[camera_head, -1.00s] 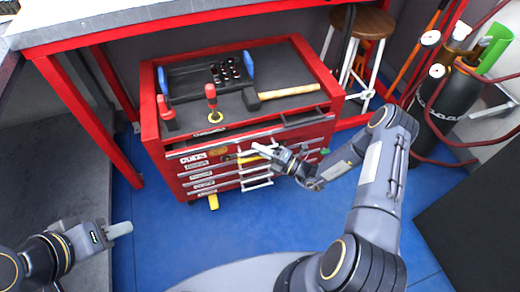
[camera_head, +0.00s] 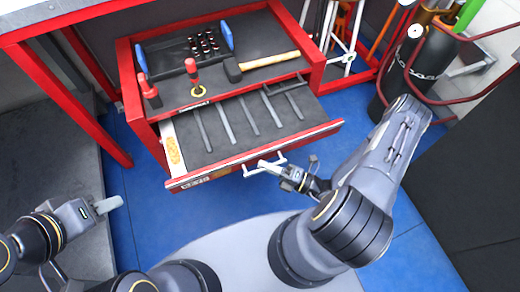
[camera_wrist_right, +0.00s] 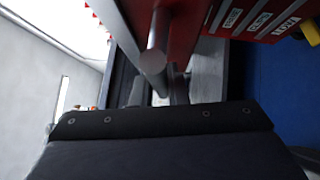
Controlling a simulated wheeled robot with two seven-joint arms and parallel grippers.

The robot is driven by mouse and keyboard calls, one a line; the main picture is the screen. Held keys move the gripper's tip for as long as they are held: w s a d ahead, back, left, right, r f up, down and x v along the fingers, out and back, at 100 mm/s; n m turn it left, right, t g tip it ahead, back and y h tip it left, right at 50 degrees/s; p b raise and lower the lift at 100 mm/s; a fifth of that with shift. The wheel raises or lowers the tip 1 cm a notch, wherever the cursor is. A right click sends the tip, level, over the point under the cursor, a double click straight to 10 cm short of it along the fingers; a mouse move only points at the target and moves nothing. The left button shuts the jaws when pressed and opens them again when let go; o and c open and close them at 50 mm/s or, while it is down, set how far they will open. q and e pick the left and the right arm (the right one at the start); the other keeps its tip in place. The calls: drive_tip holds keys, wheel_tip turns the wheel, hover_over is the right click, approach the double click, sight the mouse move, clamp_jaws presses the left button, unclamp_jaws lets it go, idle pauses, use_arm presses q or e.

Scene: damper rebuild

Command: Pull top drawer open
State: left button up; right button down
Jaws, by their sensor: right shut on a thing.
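The red tool chest (camera_head: 135,92) stands on the blue floor. Its top drawer (camera_head: 250,161) is pulled well out, showing a dark liner with several long metal tools lying on it. My right gripper (camera_head: 264,165) is shut on the drawer's front handle (camera_head: 252,172). In the right wrist view a silver bar (camera_wrist_right: 158,50) runs just beyond the dark gripper body, and the fingertips are hard to make out. My left gripper (camera_head: 108,205) is away at the lower left, apart from the chest; its jaw gap does not show.
The chest top (camera_head: 270,45) holds a hammer (camera_head: 270,60), red-handled tools (camera_head: 191,72) and a black tray with blue ends. A workbench (camera_head: 80,15) is at the left. A dark cylinder with red hoses (camera_head: 415,70) stands at the right. Blue floor is free in front.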

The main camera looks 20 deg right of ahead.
drive_tip(key=shift+s, duration=0.85)
drive_tip(key=c, duration=1.4)
unclamp_jaws()
drive_tip(key=shift+c, duration=0.2)
drive_tip(key=shift+d, duration=0.1)
drive_tip(key=v, duration=0.7)
drive_tip(key=shift+s+d, duration=0.3)
